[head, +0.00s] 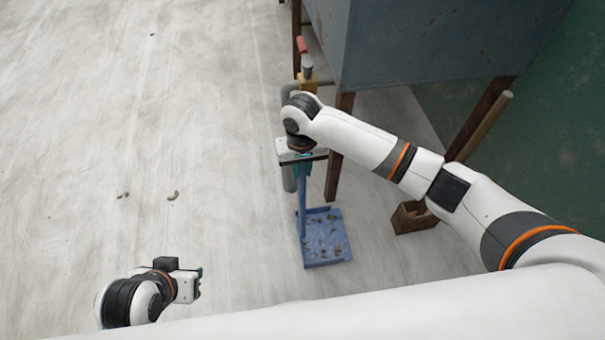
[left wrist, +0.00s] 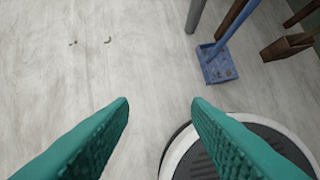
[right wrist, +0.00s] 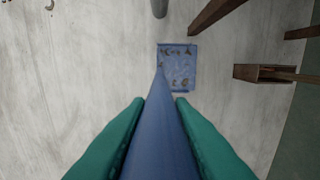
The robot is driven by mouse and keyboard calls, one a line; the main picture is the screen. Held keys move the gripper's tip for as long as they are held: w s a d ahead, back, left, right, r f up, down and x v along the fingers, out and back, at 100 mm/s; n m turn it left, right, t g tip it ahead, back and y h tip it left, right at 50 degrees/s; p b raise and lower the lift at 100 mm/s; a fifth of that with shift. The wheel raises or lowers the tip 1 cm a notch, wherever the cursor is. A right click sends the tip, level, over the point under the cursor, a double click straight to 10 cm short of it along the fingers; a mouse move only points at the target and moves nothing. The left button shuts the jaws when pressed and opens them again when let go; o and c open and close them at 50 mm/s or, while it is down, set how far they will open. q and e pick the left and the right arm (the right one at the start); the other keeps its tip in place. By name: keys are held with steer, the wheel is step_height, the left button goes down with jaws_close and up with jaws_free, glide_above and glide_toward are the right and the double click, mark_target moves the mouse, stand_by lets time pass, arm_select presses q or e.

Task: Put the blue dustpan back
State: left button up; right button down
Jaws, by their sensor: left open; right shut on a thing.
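The blue dustpan (head: 326,250) has a long upright handle and a flat pan with several brown clay bits in it. My right gripper (head: 302,160) is shut on the upper part of the handle, with the pan below it. In the right wrist view the handle (right wrist: 160,130) runs between the teal fingers (right wrist: 160,110) down to the pan (right wrist: 178,75). I cannot tell whether the pan touches the floor. My left gripper (head: 198,284) is open and empty, well left of the dustpan. The dustpan also shows in the left wrist view (left wrist: 217,68).
A grey-blue tank (head: 420,40) on brown legs stands at the back right, with a pipe and a red-handled valve (head: 305,62) beside it. A brown wooden box (head: 414,218) sits right of the dustpan. Small clay bits (head: 173,195) lie on the open floor at left.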

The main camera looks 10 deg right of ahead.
steer(key=shift+f, duration=0.6)
arm_select(q)
steer(key=shift+w+d+r+t, duration=0.2)
steer(key=shift+w+t, duration=0.2)
steer(key=shift+w, duration=0.2)
steer(key=shift+w+d+r+t, duration=0.2)
steer(key=shift+w+t, duration=0.2)
steer(key=shift+w, duration=0.2)
steer(key=shift+s, duration=0.15)
arm_select(e)
steer(key=shift+f, duration=0.1)
arm_select(q)
steer(key=shift+a, duration=0.1)
arm_select(e)
steer(key=c, duration=1.3)
jaws_free()
arm_select(q)
steer(key=shift+f, duration=0.1)
